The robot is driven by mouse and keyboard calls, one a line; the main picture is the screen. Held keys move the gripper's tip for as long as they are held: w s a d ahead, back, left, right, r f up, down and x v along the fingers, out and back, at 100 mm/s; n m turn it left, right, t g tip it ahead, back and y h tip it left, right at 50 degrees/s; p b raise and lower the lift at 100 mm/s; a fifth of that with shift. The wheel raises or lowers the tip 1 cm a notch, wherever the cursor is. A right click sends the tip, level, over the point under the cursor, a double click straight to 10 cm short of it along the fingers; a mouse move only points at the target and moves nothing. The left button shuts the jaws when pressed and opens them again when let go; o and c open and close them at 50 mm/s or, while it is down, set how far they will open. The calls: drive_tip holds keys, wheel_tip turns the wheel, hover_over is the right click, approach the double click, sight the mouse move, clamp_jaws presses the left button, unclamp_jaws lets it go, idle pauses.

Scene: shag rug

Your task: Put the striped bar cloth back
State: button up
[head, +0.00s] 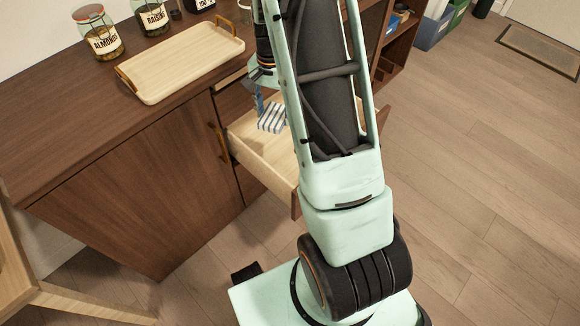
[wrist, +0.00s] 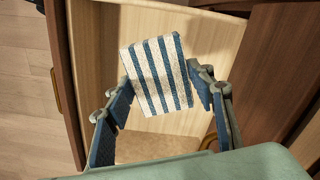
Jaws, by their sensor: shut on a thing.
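The striped bar cloth (wrist: 158,75), white with blue stripes, is between the fingers of my gripper (wrist: 165,95) in the wrist view. My gripper is shut on it. In the head view the cloth (head: 271,117) hangs below my gripper (head: 262,100), over the open drawer (head: 262,158). The drawer is pale wood inside and pulled out from the dark wooden cabinet. In the wrist view the drawer's pale interior (wrist: 110,45) lies behind the cloth. My arm hides the right part of the drawer in the head view. I cannot tell whether the cloth touches the drawer floor.
A light wooden tray (head: 185,68) with handles lies on the cabinet top (head: 70,120). Jars, one labelled almonds (head: 100,36) and one raisins (head: 150,17), stand behind it. A shelf unit (head: 392,50) stands to the right. Wood floor (head: 480,150) is clear at the right.

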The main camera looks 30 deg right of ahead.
sight(290, 156)
drive_tip(key=d+f+m+b, duration=0.1)
drive_tip(key=f+b, duration=0.2)
drive_tip(key=f, duration=0.4)
drive_tip(key=w+d+f+m+b, duration=0.1)
drive_tip(key=d+f+m+b, duration=0.1)
drive_tip(key=f+b, duration=0.2)
drive_tip(key=d+f+m+b, duration=0.1)
drive_tip(key=f+b, duration=0.3)
drive_tip(key=f, duration=0.7)
drive_tip(key=shift+w+d+f+m, duration=0.15)
drive_tip(key=shift+d+m, duration=0.25)
drive_tip(key=shift+d, duration=0.35)
drive_tip(key=shift+f, duration=0.15)
drive_tip(key=o, duration=1)
wheel_tip(290, 156, up, 12)
drive_tip(key=p, duration=0.3)
drive_tip(key=shift+r, duration=0.2)
